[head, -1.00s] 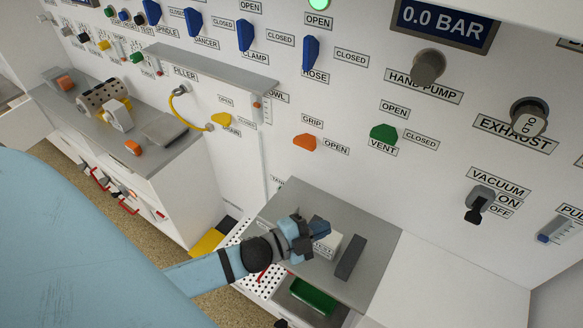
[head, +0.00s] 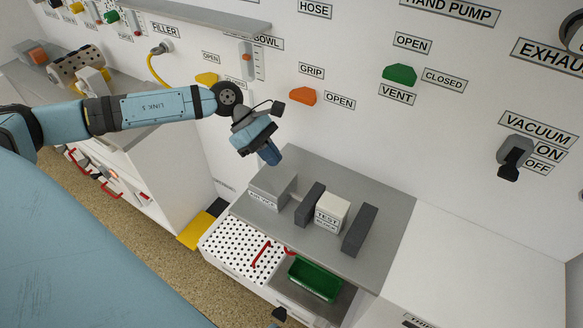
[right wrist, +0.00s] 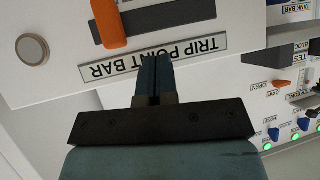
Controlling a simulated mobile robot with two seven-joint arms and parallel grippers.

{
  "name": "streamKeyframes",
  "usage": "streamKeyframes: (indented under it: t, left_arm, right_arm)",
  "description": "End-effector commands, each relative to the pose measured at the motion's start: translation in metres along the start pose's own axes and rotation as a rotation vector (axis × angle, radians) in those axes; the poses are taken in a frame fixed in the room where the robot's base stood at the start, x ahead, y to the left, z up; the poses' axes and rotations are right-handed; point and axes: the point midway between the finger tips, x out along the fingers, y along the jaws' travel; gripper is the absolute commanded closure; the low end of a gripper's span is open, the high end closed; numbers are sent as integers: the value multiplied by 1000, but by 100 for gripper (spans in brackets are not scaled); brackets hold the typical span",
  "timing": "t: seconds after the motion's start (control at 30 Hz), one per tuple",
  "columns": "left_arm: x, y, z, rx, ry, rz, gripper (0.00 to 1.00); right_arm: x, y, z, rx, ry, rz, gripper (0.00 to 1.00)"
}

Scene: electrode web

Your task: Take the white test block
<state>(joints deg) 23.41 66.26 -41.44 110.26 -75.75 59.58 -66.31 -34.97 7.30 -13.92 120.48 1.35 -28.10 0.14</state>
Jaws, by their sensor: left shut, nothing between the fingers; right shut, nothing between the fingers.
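The white test block (head: 331,213), labelled TEST BLOCK, stands on the grey shelf (head: 390,207) in the head view, between two dark grey bars (head: 309,204). My left gripper (head: 271,156) is shut and empty, pointing down above the shelf's back left part, apart from the block and up to its left. My right gripper (right wrist: 154,62) shows in the right wrist view, shut and empty, in front of a panel labelled TRIP POINT BAR (right wrist: 150,57). The right gripper is not seen in the head view.
A grey box (head: 271,188) stands left of the bars, below my left gripper. A second dark bar (head: 360,230) stands right of the block. In front are a perforated white plate (head: 238,250) and a green tray (head: 314,279). The wall behind carries levers, including the orange grip lever (head: 303,96).

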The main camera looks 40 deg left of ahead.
Motion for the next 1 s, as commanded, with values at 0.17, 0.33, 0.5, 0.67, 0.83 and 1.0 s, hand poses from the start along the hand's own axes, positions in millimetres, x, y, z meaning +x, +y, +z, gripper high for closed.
streamKeyframes:
  t: [0.17,0.33,0.5,0.67,0.83,1.0]
  left_arm:
    - [34,0,2,0,-7,-3,100]
    - [72,-1,3,-2,-8,-3,100]
    - [99,0,13,0,-8,-1,100]
    - [112,0,26,-4,-7,-1,100]
    - [117,0,30,-4,-6,0,100]
    - [118,0,30,-5,-6,0,100]
  right_arm:
    - [0,0,0,1,-2,0,100]
    - [0,0,1,1,-4,0,100]
    - [-1,0,-1,2,-5,0,100]
    - [-1,0,-1,5,-7,0,100]
    - [0,0,1,6,-12,1,100]
    - [0,0,2,6,-14,1,100]
